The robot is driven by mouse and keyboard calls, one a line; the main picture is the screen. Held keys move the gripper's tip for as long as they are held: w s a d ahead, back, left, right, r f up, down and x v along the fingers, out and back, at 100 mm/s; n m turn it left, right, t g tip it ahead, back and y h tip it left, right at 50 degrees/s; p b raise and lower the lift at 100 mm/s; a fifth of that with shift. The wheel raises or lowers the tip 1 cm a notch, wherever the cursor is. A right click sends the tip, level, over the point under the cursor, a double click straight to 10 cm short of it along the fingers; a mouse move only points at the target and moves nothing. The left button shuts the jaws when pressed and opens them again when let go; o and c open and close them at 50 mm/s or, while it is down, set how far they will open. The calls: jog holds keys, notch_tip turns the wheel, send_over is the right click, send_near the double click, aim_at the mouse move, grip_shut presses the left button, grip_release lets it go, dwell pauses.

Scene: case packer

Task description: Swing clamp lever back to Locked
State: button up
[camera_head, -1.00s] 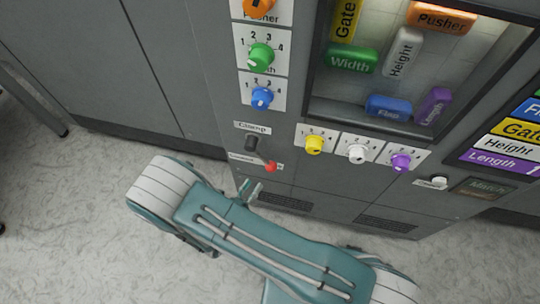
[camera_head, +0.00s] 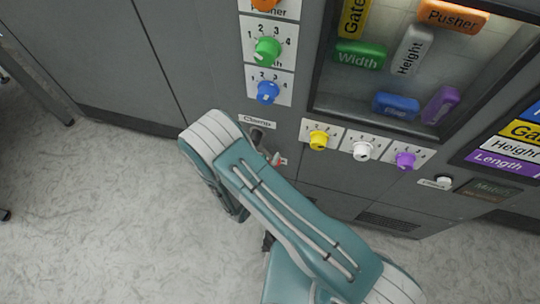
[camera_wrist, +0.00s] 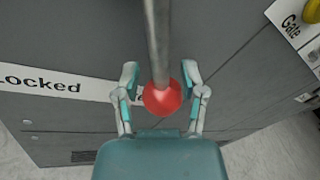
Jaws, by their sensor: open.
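The clamp lever is a grey metal rod (camera_wrist: 157,40) with a red ball end (camera_wrist: 162,97). In the wrist view the ball sits between the two fingers of my gripper (camera_wrist: 161,98), which stand apart on either side with gaps. The "Locked" label (camera_wrist: 40,84) lies to the left of the ball on the panel; a second label is partly hidden behind the ball. In the head view the lever's dark pivot (camera_head: 257,136) shows under the "Clamp" label (camera_head: 257,121). My arm hides most of the lever and gripper there.
Green (camera_head: 267,50), blue (camera_head: 268,92), yellow (camera_head: 318,141), white (camera_head: 362,151) and purple (camera_head: 405,160) knobs surround the clamp area. A window (camera_head: 430,60) with coloured blocks is above right. Open floor (camera_head: 90,200) lies to the left.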

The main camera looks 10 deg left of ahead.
jog(key=shift+w, duration=0.1)
grip_shut()
jog(key=shift+a, duration=0.1)
jog(key=a+m, duration=0.1)
jog(key=a+f+m, duration=0.1)
jog(key=m, duration=0.1)
jog(key=shift+w+a+g+y, duration=0.1)
jog(key=shift+g+y, duration=0.2)
jog(key=shift+g, duration=0.1)
jog(key=a+r+m+g+y, duration=0.1)
jog(key=a+m+y, duration=0.1)
jog(key=a+m, duration=0.5)
jog(key=shift+w+a+m, duration=0.25)
jog(key=shift+a+m, duration=0.05)
jog(key=shift+m, duration=0.5)
jog(key=shift+r+y, duration=0.1)
jog(key=shift+y, duration=0.2)
